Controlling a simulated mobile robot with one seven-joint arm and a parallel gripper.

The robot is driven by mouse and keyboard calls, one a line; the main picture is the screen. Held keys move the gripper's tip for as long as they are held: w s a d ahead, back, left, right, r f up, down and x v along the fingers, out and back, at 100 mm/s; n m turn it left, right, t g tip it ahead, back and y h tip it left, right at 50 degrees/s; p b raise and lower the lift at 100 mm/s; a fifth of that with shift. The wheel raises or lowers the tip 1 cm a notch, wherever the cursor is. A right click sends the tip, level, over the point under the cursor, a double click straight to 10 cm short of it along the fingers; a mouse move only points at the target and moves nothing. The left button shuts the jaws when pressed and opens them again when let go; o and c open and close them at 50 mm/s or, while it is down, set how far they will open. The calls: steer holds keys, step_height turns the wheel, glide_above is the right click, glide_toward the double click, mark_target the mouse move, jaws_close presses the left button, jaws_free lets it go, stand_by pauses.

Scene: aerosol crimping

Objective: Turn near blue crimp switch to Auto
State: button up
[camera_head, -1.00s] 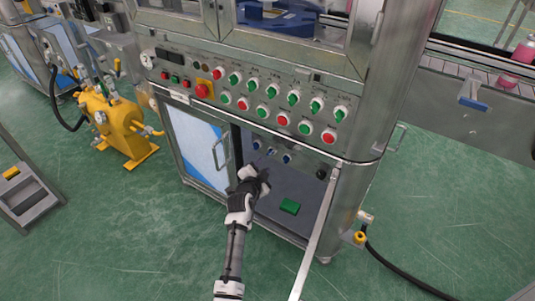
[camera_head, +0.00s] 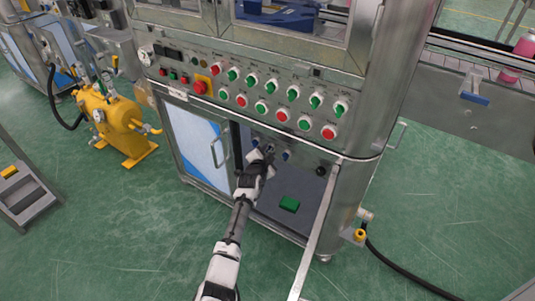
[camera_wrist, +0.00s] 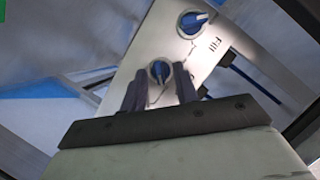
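A blue rotary switch (camera_wrist: 160,70) with a white ring sits on a light panel, just beyond and between my fingertips in the wrist view. Its pointer stands roughly upright in that picture; any label on it is not readable. A second blue switch (camera_wrist: 193,22), with "Fill" lettering beside it, lies farther up and right. My gripper (camera_wrist: 159,85) is open, its dark fingers on either side of the nearer switch; contact cannot be told. In the head view my gripper (camera_head: 262,157) reaches into the open cabinet at the row of small blue switches (camera_head: 286,155).
The control panel (camera_head: 250,95) with red and green buttons overhangs the opening. A glazed door (camera_head: 195,145) stands left, and an open door edge (camera_head: 318,225) juts out right. A yellow pump (camera_head: 118,118) stands left.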

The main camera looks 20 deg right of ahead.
jaws_close()
steer(key=shift+f+n+b, duration=0.1)
steer(key=shift+n+b, duration=0.2)
steer(key=shift+b, duration=0.25)
steer(key=n+g+b, duration=0.1)
steer(key=n+b, duration=0.1)
steer(key=b, duration=0.1)
steer(key=n+g+h+b, duration=0.1)
steer(key=n+b, duration=0.1)
steer(key=b, duration=0.1)
steer(key=shift+w+a+g+h, duration=0.2)
steer(key=shift+g+h, duration=0.1)
steer(key=shift+g, duration=0.1)
steer(key=n+g+b, duration=0.1)
steer(key=n, duration=0.1)
steer(key=n+g+h+b, duration=0.1)
steer(key=n+b, duration=0.1)
steer(key=shift+w+a+h, duration=0.1)
steer(key=shift+w+h, duration=0.05)
steer(key=shift+h, duration=0.15)
steer(key=n+h+b, duration=0.1)
steer(key=n, duration=0.1)
steer(key=n+g+h+b, duration=0.1)
steer(key=shift+w+a+n+g, duration=0.15)
steer(key=shift+n+g, duration=0.15)
steer(key=shift+n, duration=0.1)
